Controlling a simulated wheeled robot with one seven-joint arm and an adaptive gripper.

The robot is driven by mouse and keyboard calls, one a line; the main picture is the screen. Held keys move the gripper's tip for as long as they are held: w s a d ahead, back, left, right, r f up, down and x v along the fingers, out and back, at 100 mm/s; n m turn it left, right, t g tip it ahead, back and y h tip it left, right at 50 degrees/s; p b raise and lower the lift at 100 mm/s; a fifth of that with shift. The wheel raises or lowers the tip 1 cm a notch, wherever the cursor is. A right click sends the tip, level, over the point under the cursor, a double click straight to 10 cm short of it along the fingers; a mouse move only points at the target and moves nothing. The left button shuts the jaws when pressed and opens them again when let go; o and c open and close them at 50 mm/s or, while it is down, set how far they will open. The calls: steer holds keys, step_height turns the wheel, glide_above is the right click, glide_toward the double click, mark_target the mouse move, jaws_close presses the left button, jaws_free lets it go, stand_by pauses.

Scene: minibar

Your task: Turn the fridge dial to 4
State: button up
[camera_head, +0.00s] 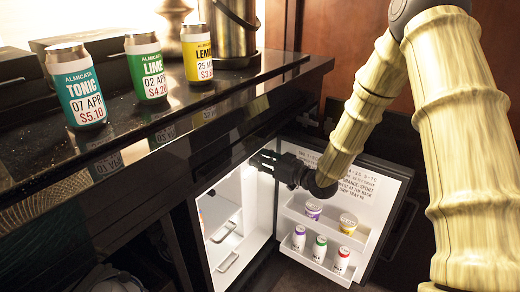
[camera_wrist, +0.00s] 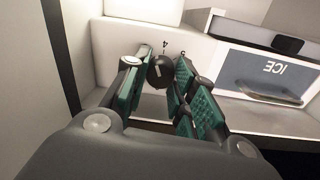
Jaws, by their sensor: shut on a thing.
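The fridge dial (camera_wrist: 160,72) is a dark round knob on the pale inner wall of the fridge, in the wrist view. A small mark that looks like a 4 shows just above it, with a thin line below the mark. My gripper (camera_wrist: 160,78) has its two green-padded fingers on either side of the dial and is shut on it. In the head view my gripper (camera_head: 262,162) reaches into the open fridge (camera_head: 262,208) near its top. The dial is hidden there. The dial's exact setting is hard to read.
An ICE compartment (camera_wrist: 270,75) is right of the dial. Tonic (camera_head: 80,88), lime (camera_head: 146,68) and lemon (camera_head: 197,55) cans stand on the black counter (camera_head: 150,125) above.

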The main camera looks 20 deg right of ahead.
steer(key=m+p, duration=0.4)
steer(key=p, duration=0.2)
steer(key=shift+m, duration=0.3)
steer(key=shift+p, duration=0.45)
steer(key=o, duration=1)
steer(key=shift+d, duration=0.1)
steer(key=shift+o, duration=0.2)
steer(key=shift+f+b, duration=0.1)
steer(key=shift+b, duration=0.35)
